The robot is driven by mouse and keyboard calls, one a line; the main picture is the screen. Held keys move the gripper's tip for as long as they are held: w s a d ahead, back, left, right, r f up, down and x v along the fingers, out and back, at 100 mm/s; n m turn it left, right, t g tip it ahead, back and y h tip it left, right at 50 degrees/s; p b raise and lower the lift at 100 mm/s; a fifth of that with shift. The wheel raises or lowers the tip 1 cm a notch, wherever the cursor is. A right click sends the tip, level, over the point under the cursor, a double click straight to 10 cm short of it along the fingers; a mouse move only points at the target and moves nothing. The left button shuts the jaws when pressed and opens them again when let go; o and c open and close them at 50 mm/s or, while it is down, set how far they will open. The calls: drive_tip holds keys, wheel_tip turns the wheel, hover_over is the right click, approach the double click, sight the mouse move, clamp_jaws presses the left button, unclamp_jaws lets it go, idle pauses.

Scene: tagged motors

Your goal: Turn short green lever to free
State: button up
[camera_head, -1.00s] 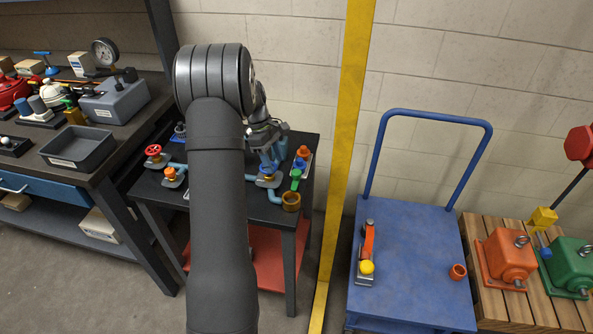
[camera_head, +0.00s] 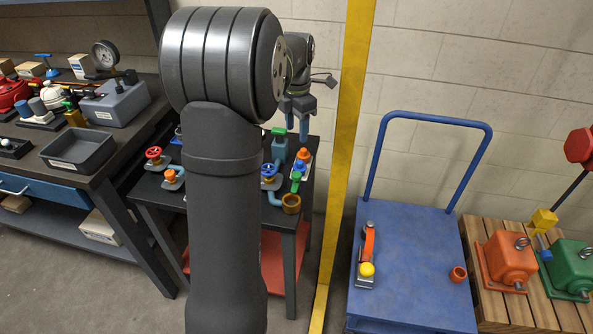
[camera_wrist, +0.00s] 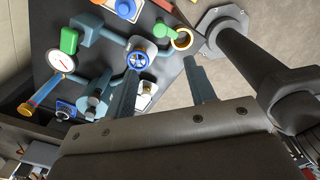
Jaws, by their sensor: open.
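A stubby green handle (camera_head: 278,131) sits on top of a blue-grey fitting (camera_head: 280,148) at the back of the dark table. What looks like the same green handle (camera_wrist: 69,41) shows at upper left in the wrist view, by a white gauge. A second green part (camera_head: 296,176) stands near the brass cup (camera_head: 291,203) at the front right; it also shows in the wrist view (camera_wrist: 165,33). I cannot tell for certain which is the short lever. My gripper (camera_head: 297,122) is open and empty above the table's back right, apart from both.
Red (camera_head: 153,154) and orange (camera_head: 170,175) valves are at the left. A yellow post (camera_head: 345,150) rises right of the table. My arm hides the table's middle.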

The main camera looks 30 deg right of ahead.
sight(297, 174)
wheel_tip(297, 174, down, 16)
drive_tip(key=shift+f, duration=0.1)
idle(0.4)
drive_tip(key=c, duration=1)
drive_tip(key=shift+o, duration=0.2)
